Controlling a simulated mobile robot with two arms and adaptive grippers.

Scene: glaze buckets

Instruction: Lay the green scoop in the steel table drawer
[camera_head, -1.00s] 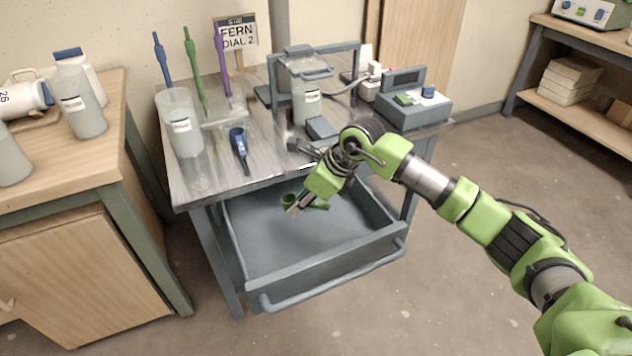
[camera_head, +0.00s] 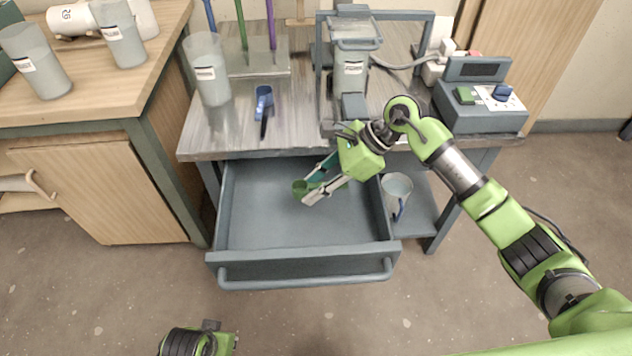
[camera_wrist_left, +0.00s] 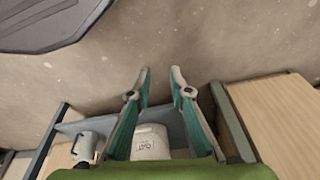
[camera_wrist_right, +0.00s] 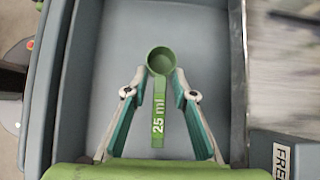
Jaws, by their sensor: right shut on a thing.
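My right gripper (camera_head: 311,192) is shut on the green scoop (camera_head: 299,188), above the open drawer. In the right wrist view the scoop (camera_wrist_right: 160,60) shows its round cup beyond the fingertips and its handle, marked "25 ml", running back between the fingers. The steel table drawer (camera_head: 305,270) is pulled out and its floor is bare. The right wrist view shows the pale drawer floor (camera_wrist_right: 110,40) under the scoop. My left gripper (camera_wrist_left: 160,75) is open and empty in the left wrist view; only part of its arm shows at the head view's bottom edge.
The steel table (camera_head: 235,140) carries a blue scoop (camera_head: 264,101), a frosted container (camera_head: 208,75), a rack with upright rods and a grey device (camera_head: 480,118). A cup (camera_head: 396,190) stands right of the drawer. A wooden cabinet (camera_head: 100,185) stands left. Floor in front is clear.

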